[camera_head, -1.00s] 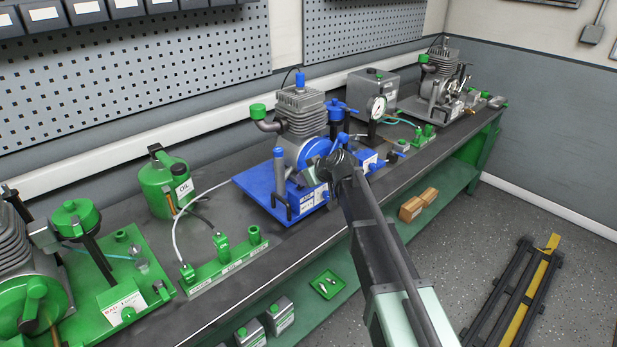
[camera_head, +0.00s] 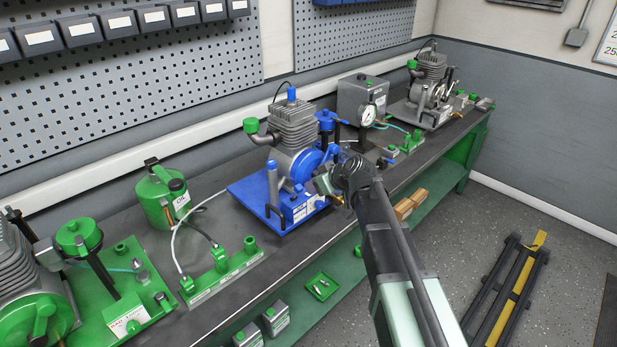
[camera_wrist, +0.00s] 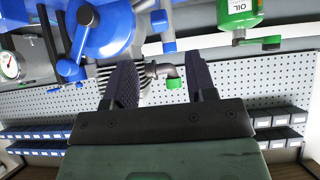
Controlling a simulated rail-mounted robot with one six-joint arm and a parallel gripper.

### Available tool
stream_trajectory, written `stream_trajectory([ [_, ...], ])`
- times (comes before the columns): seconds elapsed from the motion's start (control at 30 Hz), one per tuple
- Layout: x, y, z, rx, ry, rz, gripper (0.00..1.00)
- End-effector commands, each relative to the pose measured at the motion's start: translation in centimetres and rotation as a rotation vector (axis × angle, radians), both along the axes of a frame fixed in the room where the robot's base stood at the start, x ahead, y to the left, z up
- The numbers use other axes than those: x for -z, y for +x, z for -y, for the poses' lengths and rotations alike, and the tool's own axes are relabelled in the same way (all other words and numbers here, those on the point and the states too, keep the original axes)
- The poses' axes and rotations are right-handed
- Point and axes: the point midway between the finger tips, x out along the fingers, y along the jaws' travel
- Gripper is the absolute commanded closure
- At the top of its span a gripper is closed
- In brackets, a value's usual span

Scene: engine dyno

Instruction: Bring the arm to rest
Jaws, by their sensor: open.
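My gripper (camera_wrist: 163,78) is open in the wrist view, its two dark fingers apart with nothing held between them. In the head view my gripper (camera_head: 326,187) is at the end of my arm, in front of the blue engine stand (camera_head: 262,190). The fingers are too small there to make out. The grey finned engine with the blue flywheel (camera_head: 309,165) stands on that stand. The flywheel (camera_wrist: 105,28) is at the upper left of the wrist view, which appears upside down. Behind the fingers there, a green-capped pipe shows.
The bench (camera_head: 232,282) runs diagonally with a green oil can (camera_head: 162,198), a green fitting rack (camera_head: 222,271) and more engines. A pressure gauge (camera_head: 368,116) stands behind my gripper. A lower shelf holds a green tray (camera_head: 322,287). The floor at right is open beside a black-and-yellow rack (camera_head: 505,295).

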Motion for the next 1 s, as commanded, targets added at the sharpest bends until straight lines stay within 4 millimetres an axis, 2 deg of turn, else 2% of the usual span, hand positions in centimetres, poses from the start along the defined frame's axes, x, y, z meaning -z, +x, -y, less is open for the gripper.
stream_trajectory([
  [0.3, -0.1, -0.2, 0.2, 0.007, 0.007, -0.007, 0.49],
  [0.37, 0.2, -0.5, 0.1, 0.032, 0.036, -0.057, 0.49],
  [0.4, 0.7, -1.4, 0.2, 0.06, 0.047, -0.131, 0.49],
  [0.47, 2.3, -5.0, 1.1, 0.129, 0.029, -0.297, 0.49],
  [0.6, 5.3, -15.9, 5.4, 0.394, -0.113, -0.656, 0.49],
  [0.7, 6.1, -22.5, 8.5, 0.583, -0.23, -0.802, 0.49],
  [0.73, 6.2, -23.9, 9.3, 0.625, -0.261, -0.827, 0.49],
  [0.8, 6.3, -26.4, 10.6, 0.675, -0.313, -0.851, 0.49],
  [0.87, 6.3, -27.4, 11.1, 0.689, -0.333, -0.85, 0.49],
  [1.0, 6.3, -27.3, 11.3, 0.692, -0.33, -0.849, 0.49],
])
